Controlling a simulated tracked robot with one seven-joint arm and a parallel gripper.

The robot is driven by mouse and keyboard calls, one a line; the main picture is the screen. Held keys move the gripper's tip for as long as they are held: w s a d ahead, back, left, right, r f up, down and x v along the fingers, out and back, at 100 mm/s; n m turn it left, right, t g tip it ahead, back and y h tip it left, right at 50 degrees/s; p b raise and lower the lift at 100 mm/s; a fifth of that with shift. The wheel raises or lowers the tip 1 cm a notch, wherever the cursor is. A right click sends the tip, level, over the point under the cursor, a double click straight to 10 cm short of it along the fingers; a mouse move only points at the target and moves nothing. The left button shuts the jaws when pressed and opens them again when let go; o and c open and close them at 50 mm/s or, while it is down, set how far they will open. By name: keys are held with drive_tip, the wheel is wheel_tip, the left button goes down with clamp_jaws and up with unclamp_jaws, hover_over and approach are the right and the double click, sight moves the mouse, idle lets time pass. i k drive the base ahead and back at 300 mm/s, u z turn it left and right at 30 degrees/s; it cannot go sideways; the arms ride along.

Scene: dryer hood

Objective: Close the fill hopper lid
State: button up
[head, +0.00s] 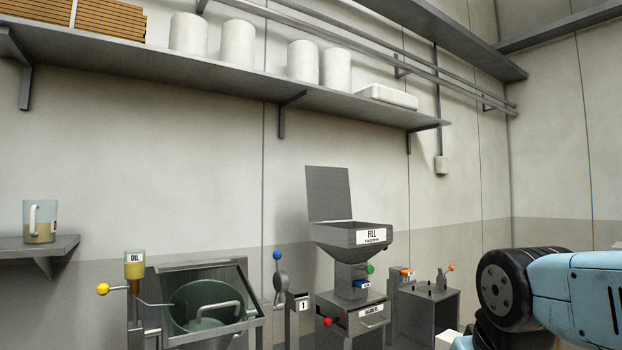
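The fill hopper (352,240) is a grey metal funnel with a white label reading FILL, in the middle of the head view. Its lid (328,193) is a flat dark grey plate. The lid stands up, nearly upright, at the hopper's back left edge, so the hopper's mouth is uncovered. My blue and black arm shows at the lower right, to the right of the hopper and apart from it. My gripper is not in view.
Below the hopper are colored knobs and a red-handled drawer unit (352,325). A drum in an open housing (205,305) and an oil cup (135,265) stand left. A small box (428,310) stands right. A long shelf (230,82) runs above. A jug (40,222) sits far left.

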sight(328, 189)
drive_tip(key=i, duration=0.85)
drive_tip(key=z, duration=0.05)
